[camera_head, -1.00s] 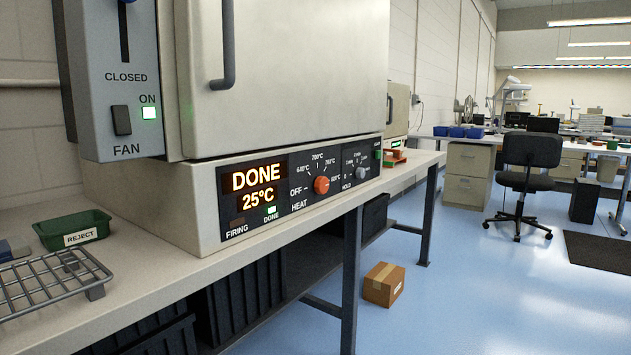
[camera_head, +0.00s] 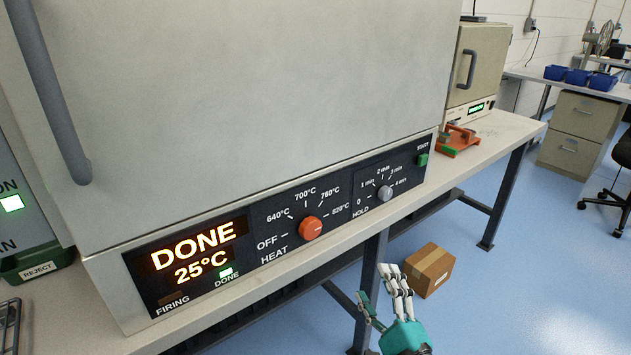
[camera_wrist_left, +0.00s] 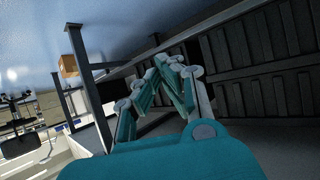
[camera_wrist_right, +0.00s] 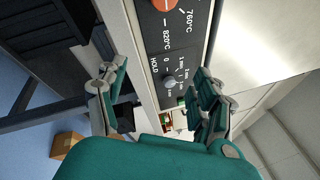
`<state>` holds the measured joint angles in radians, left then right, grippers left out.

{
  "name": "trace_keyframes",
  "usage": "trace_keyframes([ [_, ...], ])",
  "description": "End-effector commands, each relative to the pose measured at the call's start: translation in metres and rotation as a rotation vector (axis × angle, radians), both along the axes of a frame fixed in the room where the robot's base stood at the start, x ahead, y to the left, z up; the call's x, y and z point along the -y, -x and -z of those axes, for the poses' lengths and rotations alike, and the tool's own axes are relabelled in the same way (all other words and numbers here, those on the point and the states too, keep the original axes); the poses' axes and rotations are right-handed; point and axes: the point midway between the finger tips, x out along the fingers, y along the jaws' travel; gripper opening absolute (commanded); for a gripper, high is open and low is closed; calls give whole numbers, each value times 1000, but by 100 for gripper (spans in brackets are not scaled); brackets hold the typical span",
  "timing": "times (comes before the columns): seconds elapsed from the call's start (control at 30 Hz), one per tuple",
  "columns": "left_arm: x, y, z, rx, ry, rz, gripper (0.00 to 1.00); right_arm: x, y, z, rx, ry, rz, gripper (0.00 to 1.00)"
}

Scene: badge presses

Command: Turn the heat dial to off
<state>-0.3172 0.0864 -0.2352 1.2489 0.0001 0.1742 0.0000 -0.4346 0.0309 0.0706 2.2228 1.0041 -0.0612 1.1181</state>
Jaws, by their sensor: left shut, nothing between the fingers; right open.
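The orange-red heat dial (camera_head: 311,228) sits on the black control panel of the kiln (camera_head: 250,110), right of the word OFF and below the temperature marks. Its pointer is too small to read in the head view. Part of the dial (camera_wrist_right: 166,4) is cut off at the top of the right wrist view. My right gripper (camera_head: 380,284) is open and empty, below and right of the dial, in front of the bench edge.
The grey hold dial (camera_head: 384,193) and green start button (camera_head: 422,160) are right of the heat dial. The display (camera_head: 190,250) reads DONE and 25°C. A cardboard box (camera_head: 429,270) lies on the floor. The bench edge (camera_head: 290,265) runs below the panel.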

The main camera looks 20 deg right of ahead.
Motion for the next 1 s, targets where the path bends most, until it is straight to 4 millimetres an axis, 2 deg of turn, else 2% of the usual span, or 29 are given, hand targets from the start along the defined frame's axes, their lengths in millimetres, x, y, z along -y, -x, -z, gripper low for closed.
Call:
trace_keyframes([
  [0.03,-15,42,13,-173,-46,-9,0,1,1,-23,-72,-164,-65,68],
  [0.07,-23,67,30,-266,-70,-14,0,-1,2,-24,-111,-266,-106,68],
  [0.1,-34,102,48,-384,-100,-20,0,-3,4,-26,-158,-394,-154,68],
  [0.17,-49,153,68,-544,-139,-27,0,-6,9,-30,-218,-570,-220,68],
  [0.2,-57,186,76,-639,-161,-31,0,-8,13,-34,-250,-674,-258,68],
  [0.3,-75,252,86,-821,-204,-40,0,-13,21,-42,-311,-874,-332,68],
  [0.4,-85,292,89,-927,-228,-45,0,-15,26,-47,-344,-992,-377,68],
  [0.5,-89,309,90,-972,-238,-47,0,-18,26,-48,-357,-1044,-397,68],
  [0.67,-90,312,87,-980,-240,-47,0,-24,9,-49,-356,-1053,-403,68],
  [1.0,-89,311,75,-977,-239,-46,0,-50,-60,-49,-356,-1051,-402,68],
])
